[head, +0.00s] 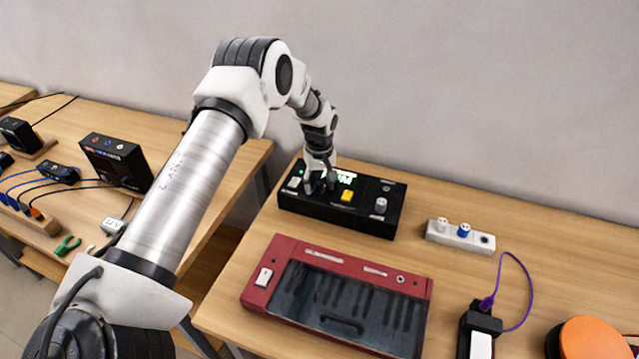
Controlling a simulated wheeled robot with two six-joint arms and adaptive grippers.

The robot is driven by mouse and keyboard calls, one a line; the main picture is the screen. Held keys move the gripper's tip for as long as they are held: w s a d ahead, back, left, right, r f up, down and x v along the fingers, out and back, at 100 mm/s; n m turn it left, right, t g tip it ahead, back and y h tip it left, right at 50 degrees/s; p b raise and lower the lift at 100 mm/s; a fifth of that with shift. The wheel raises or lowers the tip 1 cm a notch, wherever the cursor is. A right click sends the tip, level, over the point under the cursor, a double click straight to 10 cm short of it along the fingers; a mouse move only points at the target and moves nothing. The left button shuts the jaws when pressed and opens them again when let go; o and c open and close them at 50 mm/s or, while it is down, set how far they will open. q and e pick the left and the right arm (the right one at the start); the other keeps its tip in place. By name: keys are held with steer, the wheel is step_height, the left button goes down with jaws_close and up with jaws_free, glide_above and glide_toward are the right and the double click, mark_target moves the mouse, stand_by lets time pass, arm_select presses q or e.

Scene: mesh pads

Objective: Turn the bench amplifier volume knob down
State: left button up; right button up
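A black box with controls (340,214), which looks like the bench amplifier, sits at the back of the right-hand table. Its top has a white switch (294,182) with a green light, a yellow button (347,195) and a silver-grey knob (381,205) at the right. My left gripper (319,188) points down at the box top, between the white switch and the yellow button, left of and apart from the silver knob. Its fingers look spread, but whether something is between them is hidden. My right gripper is out of view.
A red device with a dark panel (282,249) lies in front of the black box. A white strip with white and blue knobs (460,236), a black device with a purple cable (479,322) and an orange round object (594,340) are to the right. Another cluttered table is left.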

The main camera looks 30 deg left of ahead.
mark_target(320, 185)
arm_select(q)
step_height(320, 185, up, 12)
stand_by(0.4)
